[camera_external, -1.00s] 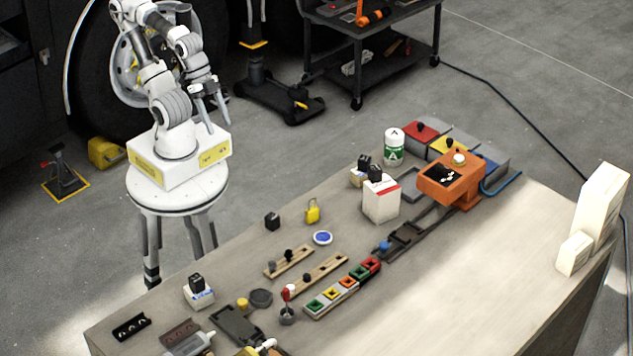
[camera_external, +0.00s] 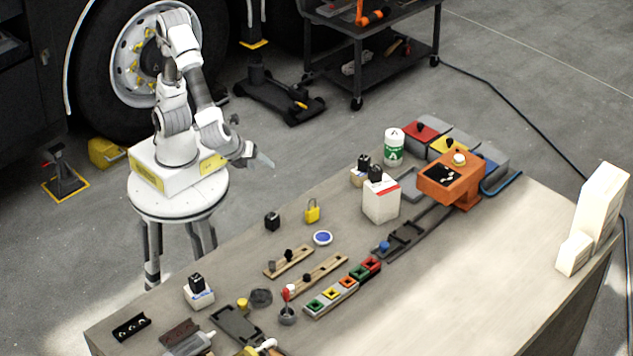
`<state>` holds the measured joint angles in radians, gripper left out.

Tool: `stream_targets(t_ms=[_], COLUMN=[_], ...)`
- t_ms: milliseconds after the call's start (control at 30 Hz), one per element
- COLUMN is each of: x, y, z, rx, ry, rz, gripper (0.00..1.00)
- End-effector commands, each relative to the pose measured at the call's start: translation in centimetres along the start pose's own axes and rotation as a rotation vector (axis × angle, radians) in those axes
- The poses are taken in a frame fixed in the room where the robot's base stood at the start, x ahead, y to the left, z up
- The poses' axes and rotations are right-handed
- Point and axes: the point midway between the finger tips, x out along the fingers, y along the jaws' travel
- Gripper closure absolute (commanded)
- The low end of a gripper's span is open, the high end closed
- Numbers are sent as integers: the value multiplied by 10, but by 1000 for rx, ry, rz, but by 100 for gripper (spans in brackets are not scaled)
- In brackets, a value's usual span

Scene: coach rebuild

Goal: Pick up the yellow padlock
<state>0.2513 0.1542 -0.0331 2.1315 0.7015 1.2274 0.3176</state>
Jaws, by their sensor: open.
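The yellow padlock (camera_external: 312,212) stands upright on the workbench (camera_external: 465,285), near its edge on my side, with its shackle on top. My gripper (camera_external: 262,162) is open and empty. It is in the air just off the bench edge, above and to the left of the padlock in the picture, clearly apart from it. The finger gap is small in this view.
A small black block (camera_external: 272,221) stands left of the padlock, and a blue-and-white round dish (camera_external: 323,238) lies close in front. A white carton (camera_external: 381,201) stands to the right. Wooden strips with knobs (camera_external: 289,261) lie nearer the camera.

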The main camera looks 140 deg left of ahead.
Motion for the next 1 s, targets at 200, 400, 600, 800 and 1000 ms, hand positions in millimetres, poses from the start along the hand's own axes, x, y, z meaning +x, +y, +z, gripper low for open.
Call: stream_targets(t_ms=[200, 400, 600, 800, 1000], x=[27, 45, 53, 71, 110], y=[-18, -27, -31, -38, -54], z=[-54, -100, -124, -120, -106], rx=[292, 511, 616, 631, 629], ry=[-198, -349, -423, -438, -437], rz=[-112, -209, -262, -267, -264], gripper=[40, 40, 40, 40, 40])
